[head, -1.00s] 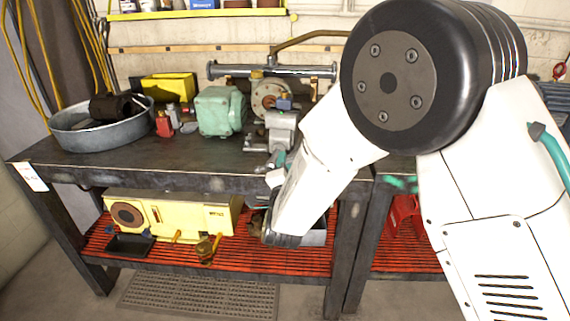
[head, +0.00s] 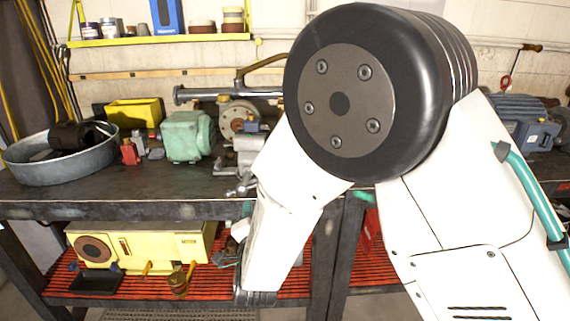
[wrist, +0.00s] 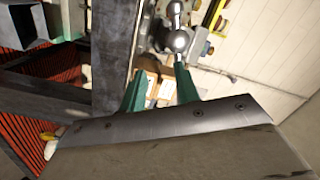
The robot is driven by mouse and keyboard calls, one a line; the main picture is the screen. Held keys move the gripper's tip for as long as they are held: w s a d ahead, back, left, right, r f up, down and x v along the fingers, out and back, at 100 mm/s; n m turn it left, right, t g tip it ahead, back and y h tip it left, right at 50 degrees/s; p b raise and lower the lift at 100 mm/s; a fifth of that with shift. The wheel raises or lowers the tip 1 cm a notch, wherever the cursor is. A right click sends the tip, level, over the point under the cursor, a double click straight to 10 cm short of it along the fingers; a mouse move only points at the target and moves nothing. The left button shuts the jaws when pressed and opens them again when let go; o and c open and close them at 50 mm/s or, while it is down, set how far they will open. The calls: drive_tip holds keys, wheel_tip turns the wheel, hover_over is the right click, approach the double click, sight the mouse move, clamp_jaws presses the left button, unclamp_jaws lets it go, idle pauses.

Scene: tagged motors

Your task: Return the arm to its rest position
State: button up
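My arm fills the centre and right of the head view, bent in front of the workbench (head: 120,205). My gripper (wrist: 160,88) shows in the wrist view as two green fingers set apart, with a clear gap and nothing held between them. In the head view the gripper is mostly hidden behind my white arm link. A green motor (head: 186,137) and a grey motor (head: 248,148) stand on the bench left of my arm. A blue-grey motor (head: 530,128) stands on the bench at the right. I cannot read any tags on them.
A round metal tub (head: 55,165) holds a dark part at the left. A yellow bin (head: 134,113) and a red bottle (head: 129,152) stand nearby. A yellow machine (head: 150,245) sits on the red slatted lower shelf (head: 205,282). A yellow wall shelf (head: 150,40) hangs behind.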

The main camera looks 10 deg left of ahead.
wheel_tip(320, 180, down, 7)
drive_tip(key=s+a+n+g+y, duration=0.1)
drive_tip(key=s+n+g, duration=0.2)
drive_tip(key=n+g, duration=0.15)
drive_tip(key=s+d+n+g, duration=0.3)
drive_tip(key=s+d+g, duration=0.1)
drive_tip(key=s+g, duration=0.15)
drive_tip(key=s+d+r+g+h, duration=0.1)
drive_tip(key=s+d+r+g, duration=0.1)
drive_tip(key=s+d+r, duration=0.5)
drive_tip(key=s+d+r+n+g+h, duration=0.1)
drive_tip(key=s+d+r, duration=0.6)
drive_tip(key=d, duration=1.2)
drive_tip(key=s+d+r+g+h, duration=0.3)
drive_tip(key=s+d+r, duration=0.5)
drive_tip(key=d, duration=0.5)
drive_tip(key=shift+d+r+n, duration=0.15)
drive_tip(key=shift+n, duration=0.2)
drive_tip(key=shift+s+d, duration=0.1)
